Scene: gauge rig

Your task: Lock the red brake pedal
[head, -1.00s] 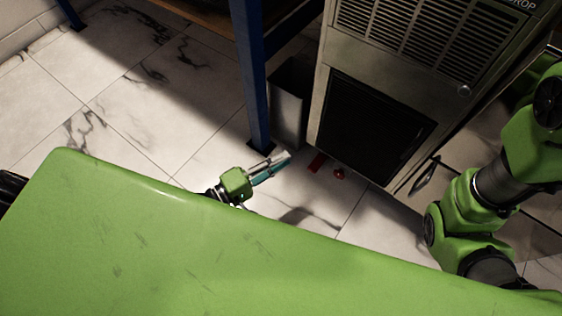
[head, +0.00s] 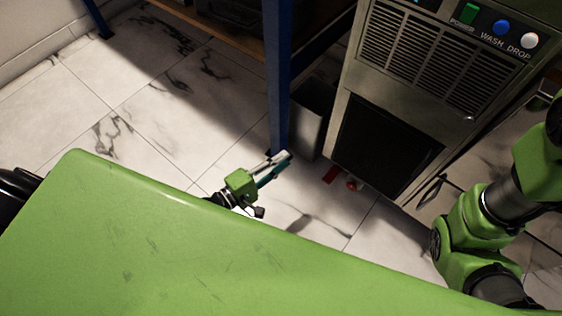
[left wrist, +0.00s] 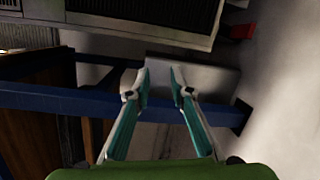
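Two small red parts are low at the foot of the steel machine in the head view: a flat red piece (head: 330,174) and a rounder red one (head: 352,184). I cannot tell which is the brake pedal or whether it is locked. A red part (left wrist: 241,31) also shows at the upper right of the left wrist view. My left gripper (head: 284,160) is near the floor, left of the red parts and apart from them. In the left wrist view its two teal fingers (left wrist: 161,88) are apart with nothing between them. My right gripper is out of view.
The machine (head: 388,145) has a dark lower panel and a green, a blue and a white button on top. A blue post (head: 277,80) and a grey bin (head: 308,125) stand close to my left gripper. Marble floor (head: 150,95) is open at the left.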

